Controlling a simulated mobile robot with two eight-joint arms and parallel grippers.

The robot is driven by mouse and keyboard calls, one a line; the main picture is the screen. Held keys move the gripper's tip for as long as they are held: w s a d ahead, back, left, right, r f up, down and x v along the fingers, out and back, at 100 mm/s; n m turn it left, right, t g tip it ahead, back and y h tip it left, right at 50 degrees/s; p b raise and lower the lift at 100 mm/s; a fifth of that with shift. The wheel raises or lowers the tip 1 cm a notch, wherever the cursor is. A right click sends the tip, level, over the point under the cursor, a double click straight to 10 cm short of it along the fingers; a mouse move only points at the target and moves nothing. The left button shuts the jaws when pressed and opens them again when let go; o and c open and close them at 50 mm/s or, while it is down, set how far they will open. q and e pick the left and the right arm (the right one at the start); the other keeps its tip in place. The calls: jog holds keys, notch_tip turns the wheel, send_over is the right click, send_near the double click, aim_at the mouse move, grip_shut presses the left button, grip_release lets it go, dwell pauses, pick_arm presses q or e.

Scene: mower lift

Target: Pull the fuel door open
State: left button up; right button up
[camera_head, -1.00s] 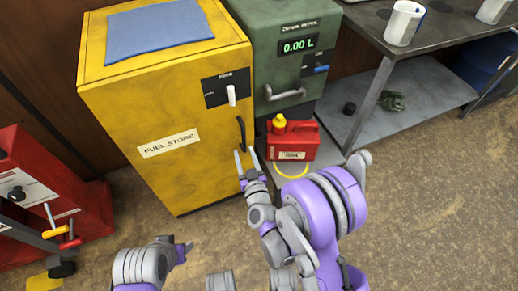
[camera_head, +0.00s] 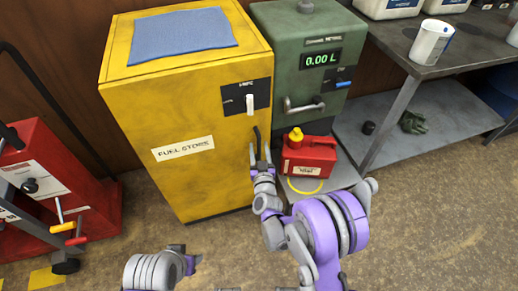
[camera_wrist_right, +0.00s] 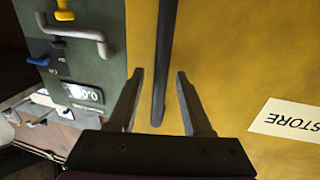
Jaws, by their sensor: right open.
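The yellow fuel store cabinet (camera_head: 195,110) stands in the middle of the head view, its front door shut. A black bar handle (camera_head: 257,142) is at the door's right edge, below a white latch lever (camera_head: 250,103) on a black plate. My right gripper (camera_head: 259,156) is at the handle. In the right wrist view the handle (camera_wrist_right: 163,70) runs between the two open fingers (camera_wrist_right: 157,95), with gaps on both sides. My left gripper (camera_head: 190,262) is low in the head view, away from the cabinet; its fingers are not clear.
A green dispenser (camera_head: 305,65) reading 0.00 L stands right of the cabinet, with a red fuel can (camera_head: 308,158) below it. A metal workbench (camera_head: 450,65) is at the right. A red machine (camera_head: 50,185) stands left. The front floor is clear.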

grip_shut()
dwell(0.3)
dwell(1.2)
